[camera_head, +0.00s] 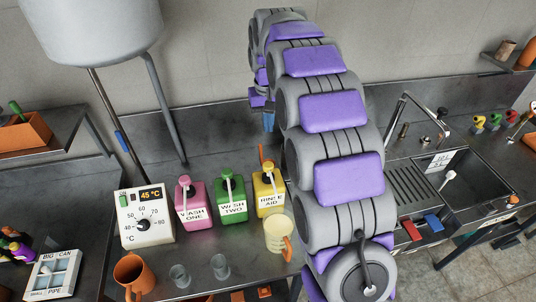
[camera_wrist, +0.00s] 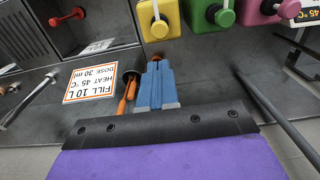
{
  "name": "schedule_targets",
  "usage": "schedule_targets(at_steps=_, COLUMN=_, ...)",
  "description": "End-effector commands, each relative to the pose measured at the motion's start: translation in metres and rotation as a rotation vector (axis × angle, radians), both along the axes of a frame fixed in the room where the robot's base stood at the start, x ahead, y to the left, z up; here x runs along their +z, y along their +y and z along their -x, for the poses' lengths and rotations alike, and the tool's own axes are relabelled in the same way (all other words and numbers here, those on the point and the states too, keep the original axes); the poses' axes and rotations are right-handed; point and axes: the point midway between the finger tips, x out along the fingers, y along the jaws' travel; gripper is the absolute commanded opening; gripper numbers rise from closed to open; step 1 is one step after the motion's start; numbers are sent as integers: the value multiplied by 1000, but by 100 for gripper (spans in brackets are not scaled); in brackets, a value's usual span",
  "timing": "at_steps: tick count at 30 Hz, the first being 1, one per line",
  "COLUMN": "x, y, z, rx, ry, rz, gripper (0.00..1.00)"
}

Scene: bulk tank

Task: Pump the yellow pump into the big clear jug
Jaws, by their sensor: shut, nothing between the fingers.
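The yellow pump bottle (camera_head: 269,192), labelled RINSE AID, stands upright at the right end of a row of three on the counter. The jug cannot be made out there.
Pink (camera_head: 190,204) and green (camera_head: 231,197) pump bottles stand left of the yellow one. A temperature control box (camera_head: 146,217), an orange mug (camera_head: 133,274) and two small glasses (camera_head: 180,275) are further left. A sink (camera_head: 452,177) is at right. A tank leg (camera_head: 167,110) rises behind the bottles.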

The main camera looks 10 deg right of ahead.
Motion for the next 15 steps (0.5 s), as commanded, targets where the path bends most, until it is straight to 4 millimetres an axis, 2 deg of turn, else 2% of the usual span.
schedule_targets(at_steps=8, x=-5, y=0, z=0, rx=0, ry=1, rz=0, gripper=0)
schedule_targets(at_steps=11, x=-16, y=0, z=0, rx=0, ry=2, rz=1, gripper=0)
schedule_targets(at_steps=15, x=-41, y=0, z=1, rx=0, ry=5, rz=1, gripper=0)
